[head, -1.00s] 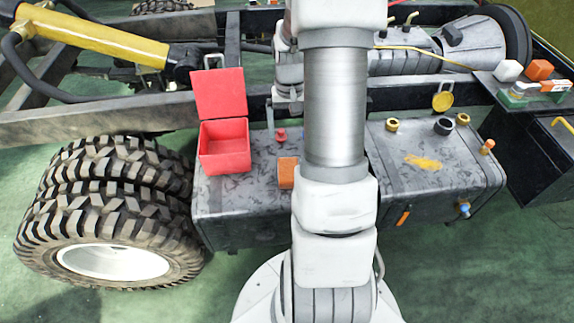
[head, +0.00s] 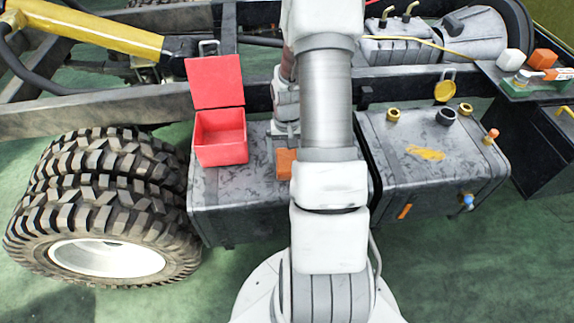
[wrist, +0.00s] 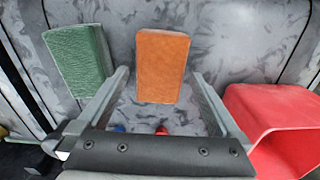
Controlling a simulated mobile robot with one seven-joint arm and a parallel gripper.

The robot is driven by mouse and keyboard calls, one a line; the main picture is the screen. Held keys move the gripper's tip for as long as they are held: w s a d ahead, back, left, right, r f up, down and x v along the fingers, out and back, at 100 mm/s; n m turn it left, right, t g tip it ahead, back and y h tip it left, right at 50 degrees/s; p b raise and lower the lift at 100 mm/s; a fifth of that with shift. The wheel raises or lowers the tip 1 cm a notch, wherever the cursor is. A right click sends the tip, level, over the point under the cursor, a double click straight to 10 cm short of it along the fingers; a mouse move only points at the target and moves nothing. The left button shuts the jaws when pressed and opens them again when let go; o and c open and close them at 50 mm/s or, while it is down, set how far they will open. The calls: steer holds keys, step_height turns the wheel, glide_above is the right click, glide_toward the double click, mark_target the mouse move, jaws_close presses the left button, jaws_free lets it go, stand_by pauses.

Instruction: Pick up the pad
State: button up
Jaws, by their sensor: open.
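Two blocks that could be the pad lie on the grey metal tank top: an orange one (wrist: 162,66) and a green, rough-surfaced one (wrist: 79,60) to its left in the wrist view. The orange block also shows in the head view (head: 286,163), partly behind my arm; the green one is hidden there. My gripper (wrist: 160,76) is open, with one finger on each side of the orange block in the picture. I see no contact and cannot tell the height. Nothing is held.
An open red box (head: 221,138) with raised lid stands on the tank left of my arm; it is close to my gripper's right in the wrist view (wrist: 275,110). A second tank (head: 430,160) with caps lies right. Large tyres (head: 105,205) stand left. A frame rail runs behind.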

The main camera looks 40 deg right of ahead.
step_height(320, 180, down, 3)
steer(key=shift+r, duration=0.2)
steer(key=c, duration=1.2)
steer(key=shift+r, duration=0.15)
step_height(320, 180, up, 4)
steer(key=shift+r+p, duration=0.25)
steer(key=shift+p, duration=0.45)
steer(key=d+r, duration=0.2)
steer(key=d, duration=0.1)
steer(key=s+d+r+p, duration=0.1)
steer(key=d+r, duration=0.1)
steer(key=d, duration=0.2)
steer(key=d+r+p, duration=0.1)
steer(key=d+r, duration=0.1)
steer(key=d, duration=0.2)
steer(key=shift+s+d+r, duration=0.15)
steer(key=shift+s+d, duration=0.1)
steer(key=shift+s, duration=0.05)
